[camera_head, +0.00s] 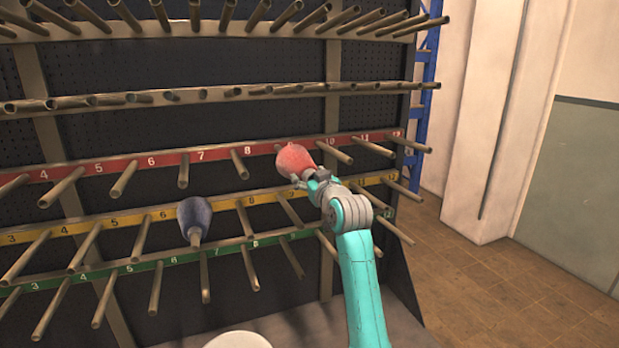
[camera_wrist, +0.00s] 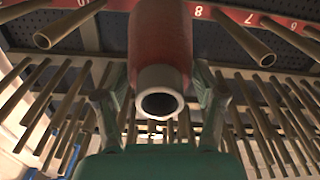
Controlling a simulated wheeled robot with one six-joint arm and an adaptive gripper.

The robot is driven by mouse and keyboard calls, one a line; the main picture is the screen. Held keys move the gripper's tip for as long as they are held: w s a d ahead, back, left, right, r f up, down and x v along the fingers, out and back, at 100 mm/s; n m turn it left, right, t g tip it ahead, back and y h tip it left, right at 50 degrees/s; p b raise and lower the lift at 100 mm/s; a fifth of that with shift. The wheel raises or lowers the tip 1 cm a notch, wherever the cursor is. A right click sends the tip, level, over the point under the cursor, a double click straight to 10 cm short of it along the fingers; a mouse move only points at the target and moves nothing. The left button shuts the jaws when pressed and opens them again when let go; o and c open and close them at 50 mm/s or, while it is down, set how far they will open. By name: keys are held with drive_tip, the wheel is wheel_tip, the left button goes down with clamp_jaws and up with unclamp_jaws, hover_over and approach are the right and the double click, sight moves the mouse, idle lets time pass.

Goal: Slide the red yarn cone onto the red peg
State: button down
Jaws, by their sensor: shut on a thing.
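The red yarn cone (camera_head: 294,158) is in front of the red numbered rail (camera_head: 220,153), about where number 9 is hidden, between labels 8 and 10. My gripper (camera_head: 304,178) is shut on the cone's narrow near end. In the wrist view the red cone (camera_wrist: 161,42) points its pale hollow tube end (camera_wrist: 160,92) towards the camera, with my gripper fingers on both sides. The tube opening looks dark, with no peg tip showing. The peg behind the cone is hidden. I cannot tell whether the cone is around it or only in front of it.
A blue yarn cone (camera_head: 194,216) sits on a peg at lower left. Neighbouring red-rail pegs (camera_head: 239,164) and (camera_head: 334,151) stick out on both sides of the cone. Yellow (camera_head: 115,221) and green (camera_head: 175,260) rails with pegs lie below. Open floor (camera_head: 500,290) is at right.

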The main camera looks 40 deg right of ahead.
drive_tip(key=shift+w, duration=0.1)
drive_tip(key=shift+x, duration=2.35)
drive_tip(key=shift+w, duration=0.1)
drive_tip(key=shift+x, duration=2.4)
drive_tip(key=shift+w, duration=0.1)
drive_tip(key=shift+x, duration=1.8)
drive_tip(key=shift+c, duration=0.3)
unclamp_jaws()
drive_tip(key=shift+f, duration=0.1)
drive_tip(key=shift+o, duration=0.2)
drive_tip(key=shift+f, duration=0.15)
